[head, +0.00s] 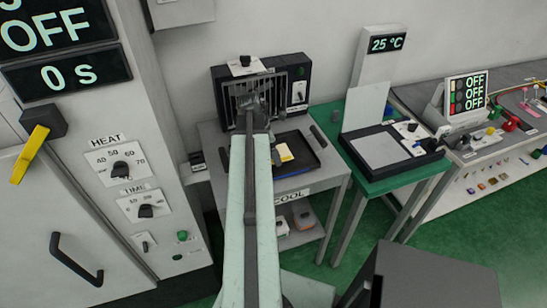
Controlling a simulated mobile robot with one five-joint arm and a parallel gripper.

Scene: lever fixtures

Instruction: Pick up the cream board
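A small cream piece with a yellow edge (284,152), which looks like the cream board, lies in a dark shallow tray (316,148) on the grey bench marked COOL. My arm reaches away from the camera over that bench. My gripper (256,100) is at its far end, in front of the fan unit's grille, to the left of and beyond the cream piece in the picture. The gripper is apart from the piece. Its fingers are small and dark against the grille, so their opening is unclear.
The caged fan unit (296,78) stands close behind my gripper. A green table (375,185) at right holds a flat device (385,148) with a raised pale panel and a 25 °C display. A tall cabinet (165,110) with HEAT and TIME knobs stands at left.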

